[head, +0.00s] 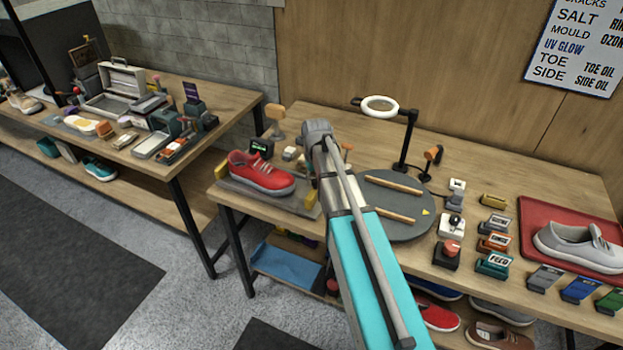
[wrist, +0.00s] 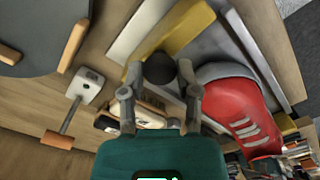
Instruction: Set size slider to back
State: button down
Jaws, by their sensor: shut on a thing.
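In the wrist view my gripper (wrist: 160,84) is closed around a dark round knob (wrist: 160,68), with one fingertip on each side of it. The knob sits close to a long yellow bar (wrist: 178,38). A pale and black part (wrist: 150,112) lies below the knob, partly hidden by my fingers. I cannot tell where along its travel the slider stands. A red sneaker (wrist: 243,105) lies to the right of the knob. In the head view the red sneaker (head: 262,174) rests on a grey plate (head: 285,199), and my arm hides the gripper and knob.
A white block with an orange-ended lever (wrist: 87,86) stands left of my gripper. In the head view a dark turntable (head: 385,179), a ring lamp (head: 380,106) and several small controls lie right of my arm. A grey shoe (head: 580,246) sits on a red tray (head: 537,211).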

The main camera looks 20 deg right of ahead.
jog(key=shift+c, duration=1.7)
grip_release()
jog(key=shift+w+a, duration=0.1)
jog(key=shift+w+a, duration=0.5)
jog(key=w+a, duration=0.2)
jog(key=a, duration=0.1)
jog(key=shift+w+a, duration=0.15)
jog(key=shift+w, duration=0.25)
notch_tip(320, 180, up, 14)
jog(key=p, duration=1.4)
jog(key=s+f+b, duration=0.6)
jog(key=s, duration=0.5)
jog(key=s+a+f+m+b, duration=0.1)
jog(key=s+f+b, duration=0.5)
jog(key=s, duration=0.5)
jog(key=shift+s+f, duration=0.15)
jog(key=shift+f, duration=0.05)
